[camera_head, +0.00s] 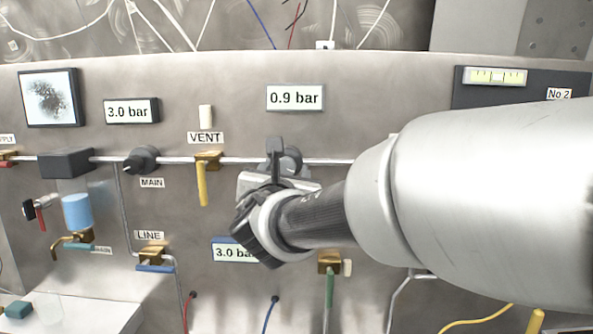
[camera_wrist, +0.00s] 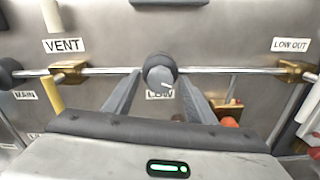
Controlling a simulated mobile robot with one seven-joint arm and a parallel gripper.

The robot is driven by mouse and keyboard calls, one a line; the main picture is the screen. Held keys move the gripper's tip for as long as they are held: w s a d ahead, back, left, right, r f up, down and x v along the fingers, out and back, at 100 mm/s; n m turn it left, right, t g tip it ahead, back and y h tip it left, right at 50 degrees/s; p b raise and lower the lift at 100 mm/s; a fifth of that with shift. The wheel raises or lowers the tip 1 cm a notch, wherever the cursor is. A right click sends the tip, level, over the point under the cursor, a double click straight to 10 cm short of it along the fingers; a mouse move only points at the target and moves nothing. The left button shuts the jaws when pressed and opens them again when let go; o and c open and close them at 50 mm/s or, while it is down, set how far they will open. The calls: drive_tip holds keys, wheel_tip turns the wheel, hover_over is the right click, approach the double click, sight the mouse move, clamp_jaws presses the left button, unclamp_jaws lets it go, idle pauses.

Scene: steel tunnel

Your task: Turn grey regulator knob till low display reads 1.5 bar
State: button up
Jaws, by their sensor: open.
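The grey regulator knob (camera_wrist: 160,72) sits on the horizontal pipe, between the two fingers of my gripper (camera_wrist: 159,80) in the wrist view. The fingers are open, one on each side of it, and I cannot tell whether either touches it. A label partly hidden below the knob seems to read LOW. In the head view the knob (camera_head: 291,160) is partly covered by my gripper (camera_head: 279,156). The display above it (camera_head: 295,98) reads 0.9 bar.
A dark MAIN knob (camera_head: 141,160) is to the left, under a 3.0 bar display (camera_head: 131,111). The yellow VENT lever (camera_head: 202,184) hangs between the knobs. A lower display (camera_head: 231,252) is partly hidden by my arm. A brass LOW OUT fitting (camera_wrist: 294,71) is at right.

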drive_tip(key=c, duration=1)
drive_tip(key=shift+c, duration=0.2)
drive_tip(key=shift+f+b, duration=0.2)
drive_tip(key=shift+b, duration=0.35)
drive_tip(key=shift+f+m+b, duration=0.15)
drive_tip(key=shift+m+b, duration=0.55)
drive_tip(key=shift+b, duration=0.35)
drive_tip(key=m+b, duration=0.7)
drive_tip(key=b, duration=0.4)
drive_tip(key=shift+m, duration=0.3)
drive_tip(key=shift+r+m+b, duration=0.25)
drive_tip(key=shift+m+b, duration=1.15)
drive_tip(key=shift+b, duration=0.2)
drive_tip(key=shift+r, duration=0.1)
